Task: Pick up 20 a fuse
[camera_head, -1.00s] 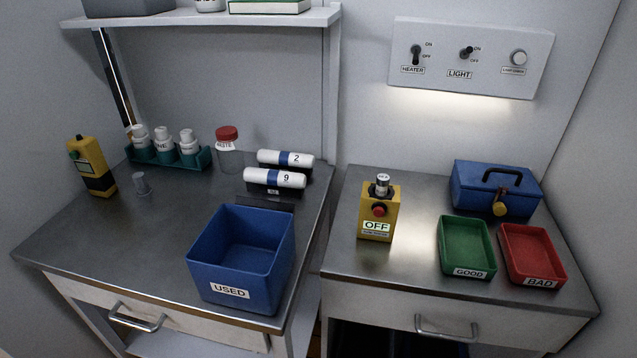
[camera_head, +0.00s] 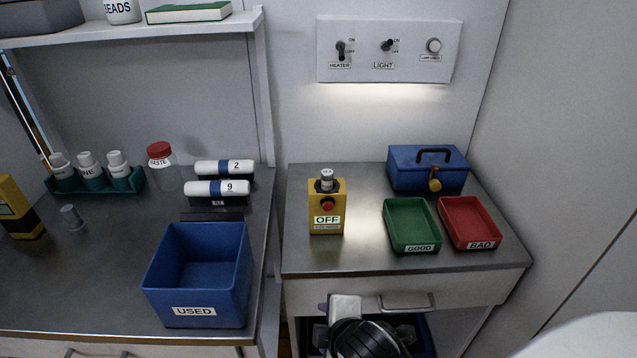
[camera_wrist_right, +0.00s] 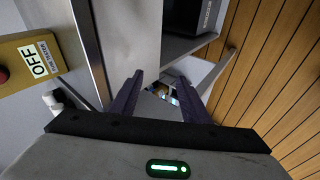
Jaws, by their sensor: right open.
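A small light cylinder with a dark marking (camera_head: 327,177) stands upright on top of the yellow box labelled OFF (camera_head: 313,212), on the right cabinet. It may be a fuse, but its marking is too small to read. The OFF box, with a red button, also shows at the left of the right wrist view (camera_wrist_right: 22,62). My right gripper (camera_head: 338,306) is low in front of the right cabinet's drawer, below the box. In the right wrist view its dark fingers (camera_wrist_right: 161,82) are apart with nothing held between them. My left gripper is not in view.
The right cabinet also holds a green GOOD tray (camera_head: 398,238), a red BAD tray (camera_head: 470,235) and a closed blue toolbox (camera_head: 410,180). A drawer handle (camera_head: 406,303) sits beside my right gripper. The left bench holds a blue USED bin (camera_head: 190,292) and cylinders marked 2 and 9.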

